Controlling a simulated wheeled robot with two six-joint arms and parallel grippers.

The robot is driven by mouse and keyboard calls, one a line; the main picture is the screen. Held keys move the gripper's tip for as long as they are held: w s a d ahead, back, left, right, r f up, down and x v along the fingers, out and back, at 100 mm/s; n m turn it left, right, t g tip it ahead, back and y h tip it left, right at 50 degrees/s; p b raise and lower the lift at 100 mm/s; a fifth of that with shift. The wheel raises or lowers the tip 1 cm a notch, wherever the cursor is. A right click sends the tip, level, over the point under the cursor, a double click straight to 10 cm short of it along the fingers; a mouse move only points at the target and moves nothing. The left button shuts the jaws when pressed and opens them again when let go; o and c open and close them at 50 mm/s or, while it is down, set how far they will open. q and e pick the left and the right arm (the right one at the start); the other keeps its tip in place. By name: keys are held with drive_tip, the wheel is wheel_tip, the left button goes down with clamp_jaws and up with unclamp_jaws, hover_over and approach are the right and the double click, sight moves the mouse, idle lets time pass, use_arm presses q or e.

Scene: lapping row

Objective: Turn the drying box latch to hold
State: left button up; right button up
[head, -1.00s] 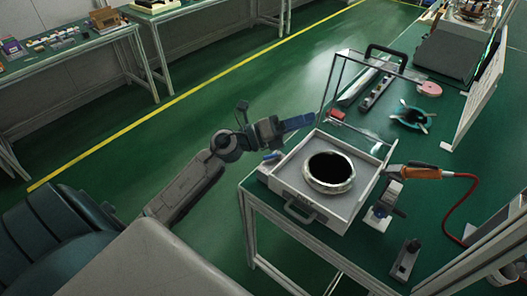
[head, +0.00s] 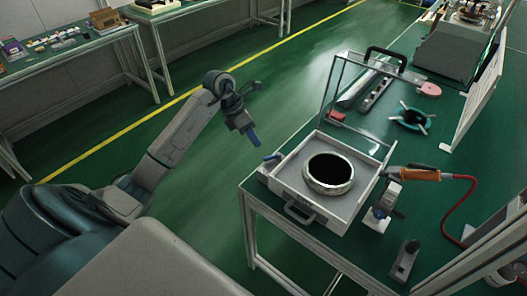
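The drying box (head: 290,178) is a pale, shallow box on the near left corner of the green-topped bench, with a clear lid standing raised behind it. A ring with a dark centre (head: 329,187) sits inside. A small blue lever (head: 272,157), which looks like the latch, sticks out at the box's left corner. My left gripper (head: 254,138) hangs just left of and above this lever, apart from it, its blue fingers pointing down. The fingers overlap in this view, so I cannot see a gap between them. My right gripper is not in view.
Right of the box are an orange-handled tool (head: 420,174) with a red cord and a small grey stand (head: 382,207). A teal ring-shaped fixture (head: 412,117) and a pink disc (head: 430,89) lie farther back. The floor left of the bench is clear.

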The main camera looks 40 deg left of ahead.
sight(272, 159)
use_arm(q)
drive_tip(key=p+x, duration=0.1)
drive_tip(key=x, duration=0.6)
drive_tip(key=shift+d+f+p, duration=0.1)
drive_tip(key=shift+p, duration=0.3)
drive_tip(key=shift+w+d+f, duration=0.1)
drive_tip(key=shift+d+f, duration=0.05)
drive_tip(key=shift+f, duration=0.35)
clamp_jaws()
